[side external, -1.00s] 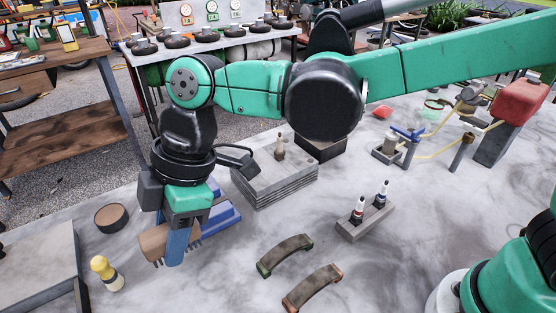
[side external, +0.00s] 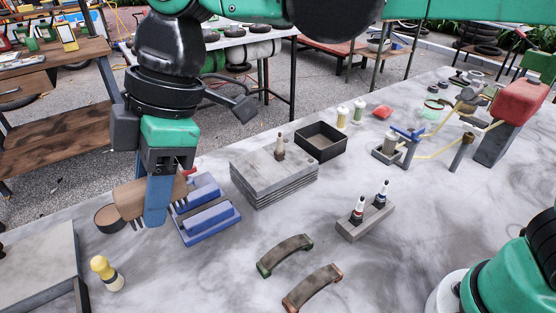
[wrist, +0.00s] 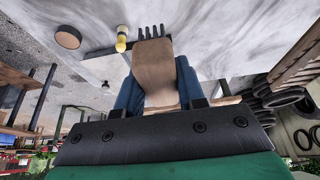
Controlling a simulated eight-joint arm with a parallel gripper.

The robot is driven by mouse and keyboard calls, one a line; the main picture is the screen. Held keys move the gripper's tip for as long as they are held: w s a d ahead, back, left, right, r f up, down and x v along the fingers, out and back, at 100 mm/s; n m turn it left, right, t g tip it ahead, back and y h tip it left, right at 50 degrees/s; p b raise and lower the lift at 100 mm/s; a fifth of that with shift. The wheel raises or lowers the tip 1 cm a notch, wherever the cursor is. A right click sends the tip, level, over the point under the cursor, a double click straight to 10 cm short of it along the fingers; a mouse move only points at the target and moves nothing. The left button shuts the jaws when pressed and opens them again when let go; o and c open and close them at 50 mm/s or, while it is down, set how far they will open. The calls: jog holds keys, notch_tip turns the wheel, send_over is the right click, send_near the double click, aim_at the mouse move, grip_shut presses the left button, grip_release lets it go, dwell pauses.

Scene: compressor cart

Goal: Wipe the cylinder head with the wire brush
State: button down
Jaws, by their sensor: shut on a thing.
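My gripper (side external: 157,203) is shut on the wire brush (side external: 132,199), a brown wooden block with dark bristles pointing down. It appears lifted above the table, in front of the blue holder. In the wrist view the brush (wrist: 154,75) sits between my blue fingers (wrist: 157,90), bristles toward the top of the picture. The cylinder head, seemingly the grey finned block (side external: 272,178), lies flat on the table to the right of my gripper, apart from the brush. A small upright plug-like piece (side external: 280,146) stands on its top.
A blue two-part holder (side external: 208,219) is right of my gripper. A yellow-topped brush (side external: 105,272) and round brown disc (side external: 107,217) stand left. Two curved handles (side external: 285,254), a bottle rack (side external: 365,220) and a black open tray (side external: 320,142) lie right.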

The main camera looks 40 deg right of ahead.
jog(key=w+d+f, duration=0.3)
jog(key=w+d, duration=0.4)
jog(key=w, duration=0.1)
send_over(252, 172)
jog(key=d, duration=0.1)
notch_tip(252, 172, down, 4)
jog(key=shift+w+d+f, duration=0.1)
jog(key=shift+d+f, duration=0.05)
jog(key=shift+f, duration=3.65)
jog(key=shift+w+r, duration=0.15)
jog(key=shift+w, duration=0.2)
jog(key=shift+w+f, duration=0.2)
jog(key=shift+w, duration=1.35)
jog(key=shift+s, duration=2)
notch_tip(252, 172, up, 8)
jog(key=shift+r, duration=0.1)
